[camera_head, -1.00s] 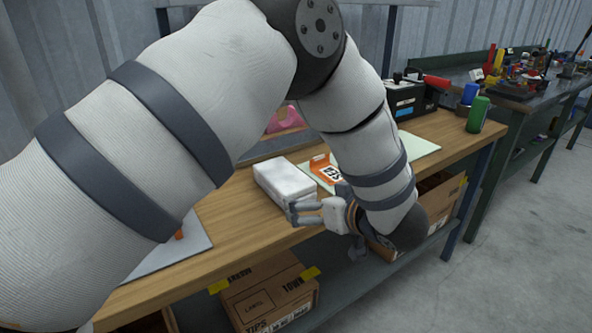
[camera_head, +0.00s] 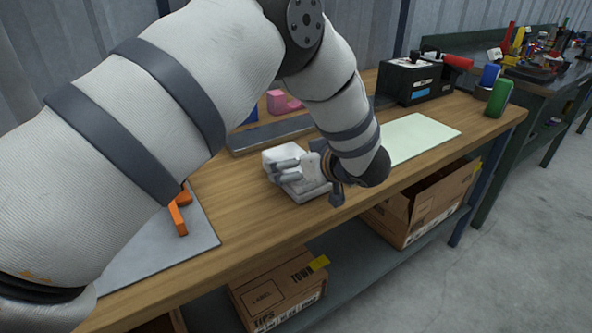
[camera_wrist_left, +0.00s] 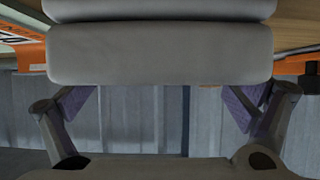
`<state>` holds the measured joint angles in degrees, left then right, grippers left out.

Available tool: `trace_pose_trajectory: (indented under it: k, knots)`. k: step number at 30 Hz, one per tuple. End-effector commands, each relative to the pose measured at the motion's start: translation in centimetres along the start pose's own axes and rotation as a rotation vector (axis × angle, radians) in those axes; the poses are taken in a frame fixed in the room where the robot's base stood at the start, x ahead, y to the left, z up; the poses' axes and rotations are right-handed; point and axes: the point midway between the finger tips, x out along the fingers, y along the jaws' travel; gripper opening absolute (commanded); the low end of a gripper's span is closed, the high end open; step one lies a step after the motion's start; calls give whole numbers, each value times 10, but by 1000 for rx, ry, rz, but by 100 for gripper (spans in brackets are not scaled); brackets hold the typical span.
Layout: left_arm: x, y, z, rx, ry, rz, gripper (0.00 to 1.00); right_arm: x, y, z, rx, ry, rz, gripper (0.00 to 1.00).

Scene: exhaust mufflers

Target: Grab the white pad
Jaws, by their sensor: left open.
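The white pad (camera_head: 281,153) is a pale block lying on the wooden table near its front edge. My left gripper (camera_head: 282,171) is at the pad in the head view and covers part of it. In the left wrist view the pad (camera_wrist_left: 160,54) looks grey and fills the upper middle. The two fingers of my left gripper (camera_wrist_left: 158,104) are spread wide apart, one toward each side of the picture. I cannot tell whether they touch the pad. My right gripper is not in view.
A pale green sheet (camera_head: 420,138) lies right of my left forearm. A black box (camera_head: 412,82) and a green cylinder (camera_head: 499,98) stand farther right. A grey mat (camera_head: 150,252) with an orange part (camera_head: 178,217) lies left. Cardboard boxes (camera_head: 277,293) stand on the lower shelf.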

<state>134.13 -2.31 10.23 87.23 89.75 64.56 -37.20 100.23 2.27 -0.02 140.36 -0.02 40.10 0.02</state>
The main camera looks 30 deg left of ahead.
Motion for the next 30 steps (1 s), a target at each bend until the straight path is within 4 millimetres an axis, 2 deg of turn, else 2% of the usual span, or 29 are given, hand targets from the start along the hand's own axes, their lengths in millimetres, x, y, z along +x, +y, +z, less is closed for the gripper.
trace_pose_trajectory:
  k: [2, 8, 13, 14, 25, 30]
  knots:
    - [7, 0, 0, 0, 0, -2, 98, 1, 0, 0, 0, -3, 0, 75]
    - [8, 0, -1, -1, 1, 0, 98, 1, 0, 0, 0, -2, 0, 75]
    - [8, 0, -1, 0, 1, 0, 62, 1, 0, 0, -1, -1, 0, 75]
    - [8, 0, -1, 0, 1, 0, 60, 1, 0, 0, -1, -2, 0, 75]
    - [7, 0, -2, 0, 0, 0, 60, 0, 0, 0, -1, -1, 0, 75]
    - [-5, 1, -24, -5, 1, 3, 60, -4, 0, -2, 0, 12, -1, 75]
